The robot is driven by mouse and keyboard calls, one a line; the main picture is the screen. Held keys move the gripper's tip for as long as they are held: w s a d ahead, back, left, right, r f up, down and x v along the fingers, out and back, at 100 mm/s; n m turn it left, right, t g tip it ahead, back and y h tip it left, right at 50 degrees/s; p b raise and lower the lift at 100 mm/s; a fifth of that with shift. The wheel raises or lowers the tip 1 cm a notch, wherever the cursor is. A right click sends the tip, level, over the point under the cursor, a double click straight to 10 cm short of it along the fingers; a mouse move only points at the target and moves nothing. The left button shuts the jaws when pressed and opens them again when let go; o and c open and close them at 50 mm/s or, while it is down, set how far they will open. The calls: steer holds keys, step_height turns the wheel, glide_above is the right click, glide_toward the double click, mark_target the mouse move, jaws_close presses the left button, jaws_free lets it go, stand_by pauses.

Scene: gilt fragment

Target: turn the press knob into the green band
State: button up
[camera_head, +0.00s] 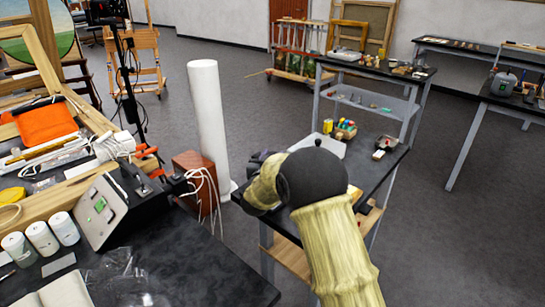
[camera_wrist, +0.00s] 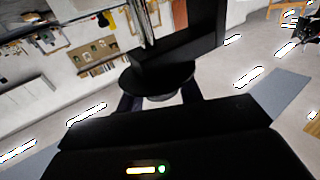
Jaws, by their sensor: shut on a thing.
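A black round knob (camera_wrist: 157,78) sits under a black block (camera_wrist: 180,48) with a bright metal post, near the middle of the wrist view. The two dark fingers of my gripper (camera_wrist: 160,98) stand on either side of the knob's lower part and are closed on it. A wide black housing fills the bottom of the wrist view. It carries a small lit yellow-white strip with a green spot; I cannot tell whether this is the green band. No other band or pointer is readable. In the head view my arm hides the knob and fingers.
A dark worktable (camera_head: 385,165) stands beyond my arm, with a small box of coloured items (camera_head: 345,130). A tall white roll (camera_head: 209,120) and a red-brown box (camera_head: 196,170) stand to the left. The left bench (camera_head: 200,275) is crowded. Open floor lies on the right.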

steer(key=m+h+p, duration=0.1)
steer(key=h, duration=0.1)
steer(key=m+g+h+p, duration=0.1)
steer(key=m+h, duration=0.1)
steer(key=shift+a+r+h+p, duration=0.1)
steer(key=shift+r+h+p, duration=0.1)
steer(key=shift+h+p, duration=0.15)
steer(key=m+g+h+p, duration=0.1)
steer(key=m+g+h, duration=0.1)
steer(key=m+h, duration=0.1)
steer(key=shift+g+h+p, duration=0.35)
steer(key=shift+g+h, duration=0.05)
steer(key=shift+h, duration=0.15)
steer(key=shift+f+m+g+h, duration=0.15)
steer(key=shift+m+g+h, duration=1.25)
steer(key=shift+m+g, duration=0.1)
steer(key=shift+r+m+g+h, duration=0.2)
steer(key=shift+m+g+h, duration=0.8)
steer(key=shift+g, duration=0.4)
steer(key=o, duration=0.8)
steer(key=shift+o, duration=0.9)
steer(key=shift+f, duration=0.15)
step_height(320, 180, up, 10)
steer(key=shift+r, duration=0.1)
